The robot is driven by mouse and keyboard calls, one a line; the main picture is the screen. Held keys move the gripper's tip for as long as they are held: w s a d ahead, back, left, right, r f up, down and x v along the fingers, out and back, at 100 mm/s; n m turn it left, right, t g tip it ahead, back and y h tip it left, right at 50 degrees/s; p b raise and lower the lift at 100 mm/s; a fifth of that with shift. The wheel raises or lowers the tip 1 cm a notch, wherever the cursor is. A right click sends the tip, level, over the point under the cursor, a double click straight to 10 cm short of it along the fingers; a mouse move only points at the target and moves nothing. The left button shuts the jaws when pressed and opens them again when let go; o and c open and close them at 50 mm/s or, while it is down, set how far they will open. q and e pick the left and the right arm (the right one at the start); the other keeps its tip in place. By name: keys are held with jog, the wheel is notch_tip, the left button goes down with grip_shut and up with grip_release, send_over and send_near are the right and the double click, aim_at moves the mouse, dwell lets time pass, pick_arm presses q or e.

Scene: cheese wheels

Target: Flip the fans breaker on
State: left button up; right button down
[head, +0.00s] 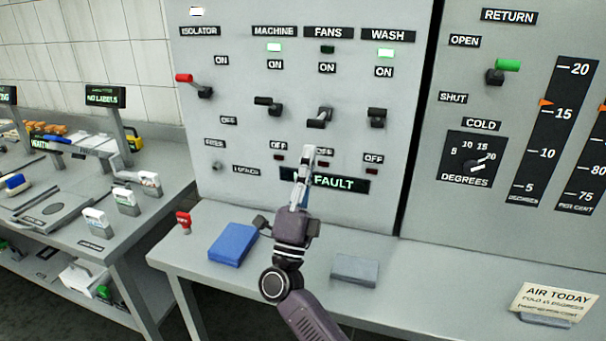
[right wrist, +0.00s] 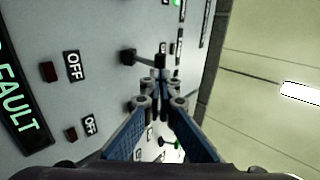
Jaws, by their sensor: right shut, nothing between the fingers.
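The fans breaker (head: 318,119) is a black lever on the grey panel, under the FANS label (head: 328,32). Its handle tilts down, and the lamp (head: 327,49) above it is dark. My right gripper (head: 307,152) is shut and empty, pointing up just below the fans lever, in front of the lower panel. In the right wrist view the closed fingertips (right wrist: 160,76) are close to a black lever (right wrist: 129,57); I cannot tell whether they touch it. My left gripper is out of view.
The machine lever (head: 268,105) and wash lever (head: 377,117) stand either side, with green lamps lit above. The red isolator lever (head: 186,78) is farther left. A FAULT sign (head: 335,183) is lit below. A blue box (head: 233,244) and grey block (head: 355,270) lie on the counter.

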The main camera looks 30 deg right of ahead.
aim_at(319, 120)
jog(key=p+x, duration=0.1)
jog(key=x, duration=0.2)
jog(key=shift+w+d+r, duration=0.15)
jog(key=shift+w+r, duration=0.05)
jog(key=shift+r, duration=0.1)
jog(key=shift+r+g+y+p, duration=0.55)
jog(key=shift+r+p, duration=0.85)
jog(key=shift+p, duration=1.45)
jog(key=shift+r+g+y+p, duration=0.55)
jog(key=shift+r+p, duration=0.8)
jog(key=shift+p, duration=1.5)
